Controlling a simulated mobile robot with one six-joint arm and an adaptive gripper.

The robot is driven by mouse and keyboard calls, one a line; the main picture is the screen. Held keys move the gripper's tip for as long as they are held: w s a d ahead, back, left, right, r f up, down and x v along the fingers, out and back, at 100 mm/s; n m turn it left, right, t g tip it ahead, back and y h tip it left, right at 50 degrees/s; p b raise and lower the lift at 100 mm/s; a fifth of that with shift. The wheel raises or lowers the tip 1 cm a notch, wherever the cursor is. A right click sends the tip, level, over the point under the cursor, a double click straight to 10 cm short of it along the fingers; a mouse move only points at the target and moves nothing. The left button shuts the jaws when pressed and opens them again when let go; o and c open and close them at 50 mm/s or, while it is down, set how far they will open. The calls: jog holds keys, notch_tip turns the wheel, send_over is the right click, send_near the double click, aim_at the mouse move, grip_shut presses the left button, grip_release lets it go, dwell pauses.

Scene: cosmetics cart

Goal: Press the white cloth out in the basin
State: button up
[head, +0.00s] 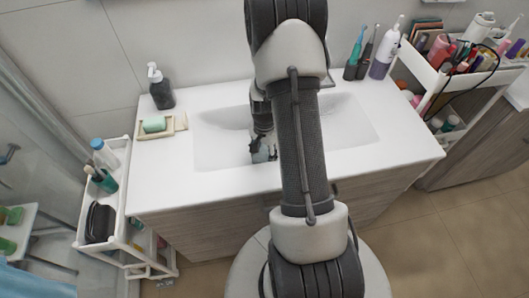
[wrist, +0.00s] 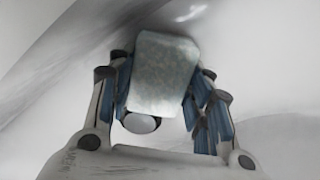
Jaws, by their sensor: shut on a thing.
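The white cloth (wrist: 167,75) shows in the wrist view as a compact, pale grey, mottled block with rounded corners. My gripper (wrist: 160,100) is shut on it, with a blue-lined finger on either side. In the head view my gripper (head: 261,143) is down inside the white basin (head: 215,150), left of its middle. My arm covers the middle of the basin there and only a small greyish bit shows at the fingertips. I cannot tell whether the cloth touches the basin floor. A small pale rounded piece (wrist: 139,123) shows below the cloth, between the fingers.
A dark soap bottle (head: 160,88) and a green soap bar (head: 154,125) on a tray stand left of the basin. Toothbrushes and a white bottle (head: 384,55) stand at the back right. A white cart (head: 118,200) is at the left, and a loaded cosmetics cart (head: 425,75) at the right.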

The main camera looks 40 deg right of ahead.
jog(key=shift+f+b, duration=0.5)
jog(key=shift+f, duration=0.15)
dwell(0.3)
jog(key=shift+s+f, duration=0.1)
dwell(2.2)
dwell(1.9)
notch_tip(320, 180, up, 15)
jog(key=p, duration=1)
